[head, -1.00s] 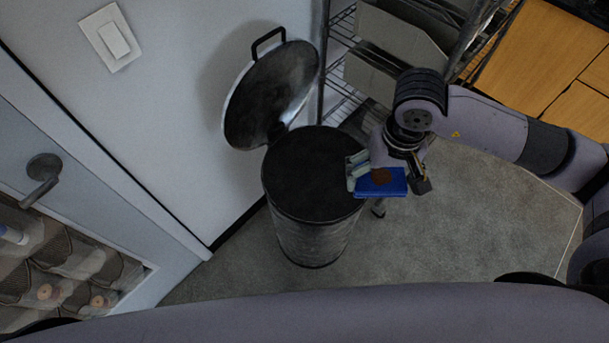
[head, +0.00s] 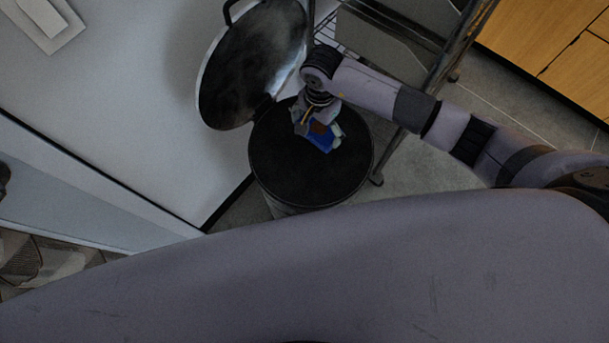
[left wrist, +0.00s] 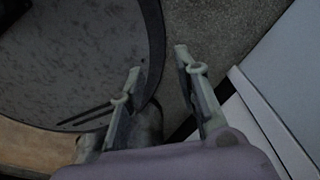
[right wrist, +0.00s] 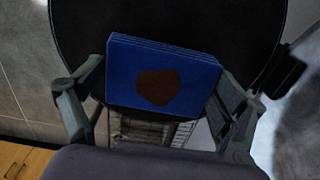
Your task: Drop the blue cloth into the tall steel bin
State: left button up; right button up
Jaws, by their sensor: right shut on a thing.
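The blue cloth (head: 320,141) is a folded blue square with a brown patch. My right gripper (head: 322,126) is shut on it and holds it over the dark open mouth of the tall steel bin (head: 276,184). In the right wrist view the cloth (right wrist: 187,78) sits between the two fingers (right wrist: 160,105), with the black bin opening (right wrist: 250,25) behind it. The bin's round lid (head: 255,65) stands raised at the back left. My left gripper (left wrist: 158,85) shows only in the left wrist view, with its fingers apart and nothing between them.
A wire shelf with grey boxes (head: 390,40) stands right behind the bin. A white wall (head: 130,110) is close on the left. Wooden cabinets (head: 545,40) stand at the upper right, with bare grey floor (head: 420,165) right of the bin.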

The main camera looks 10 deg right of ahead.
jog(key=shift+f+b, duration=0.5)
jog(key=shift+f, duration=0.8)
pick_arm(q)
jog(key=shift+w+f, duration=0.55)
jog(key=shift+f, duration=0.2)
pick_arm(e)
jog(key=o, duration=0.8)
pick_arm(q)
jog(key=shift+s, duration=0.25)
pick_arm(e)
jog(key=shift+r, duration=0.1)
notch_tip(320, 180, up, 12)
jog(key=shift+f, duration=0.1)
